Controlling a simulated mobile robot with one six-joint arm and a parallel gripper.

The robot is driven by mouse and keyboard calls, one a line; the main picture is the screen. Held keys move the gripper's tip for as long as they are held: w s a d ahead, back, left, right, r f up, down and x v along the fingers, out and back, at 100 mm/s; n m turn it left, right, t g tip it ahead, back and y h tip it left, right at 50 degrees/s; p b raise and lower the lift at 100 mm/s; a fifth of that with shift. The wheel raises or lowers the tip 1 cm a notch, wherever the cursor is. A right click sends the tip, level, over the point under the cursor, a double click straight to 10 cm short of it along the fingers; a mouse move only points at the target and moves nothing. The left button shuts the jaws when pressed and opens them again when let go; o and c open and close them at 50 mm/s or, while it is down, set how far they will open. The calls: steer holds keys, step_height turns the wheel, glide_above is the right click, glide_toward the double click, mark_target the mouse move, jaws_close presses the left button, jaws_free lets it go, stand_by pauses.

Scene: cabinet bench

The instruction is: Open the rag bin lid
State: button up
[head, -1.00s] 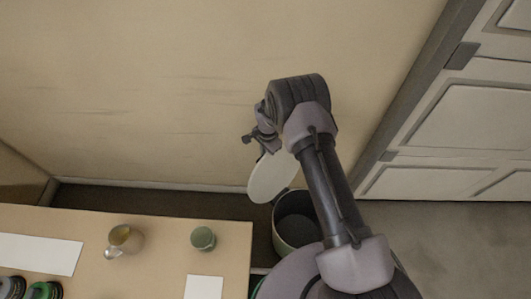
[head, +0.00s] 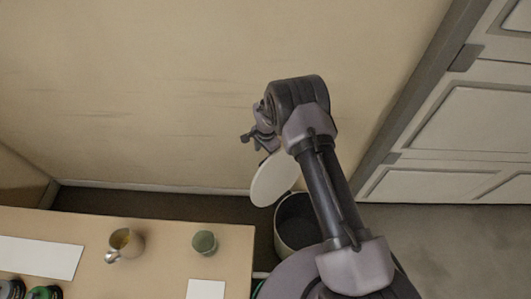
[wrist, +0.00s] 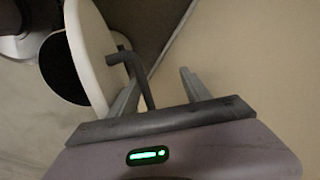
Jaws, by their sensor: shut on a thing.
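The rag bin (head: 283,237) stands on the floor right of the bench, its dark opening showing. Its pale round lid (head: 274,180) is raised and steeply tilted above the bin's left side. My gripper (head: 250,138) is at the upper left of the lid, partly hidden by my arm. In the wrist view the lid (wrist: 88,52) is edge-on beside the left finger, with the dark bin opening (wrist: 60,68) behind it. My gripper (wrist: 160,82) is shut on the dark bent lid handle (wrist: 132,66), which passes close by the left finger.
The bench (head: 150,275) at lower left holds a metal mug (head: 125,244), a green jar (head: 204,242), white sheets and several dark round items. A plain wall (head: 150,90) rises behind. White cabinets (head: 460,125) stand at right, with open floor (head: 440,235) before them.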

steer(key=shift+s+a+f, duration=0.2)
steer(key=shift+s+f, duration=0.05)
steer(key=shift+f, duration=0.35)
step_height(320, 180, up, 19)
steer(key=d+p, duration=0.1)
steer(key=p, duration=0.5)
steer(key=shift+s+f+p, duration=0.2)
steer(key=shift+s+p, duration=0.05)
steer(key=shift+p, duration=0.15)
steer(key=shift+d, duration=0.1)
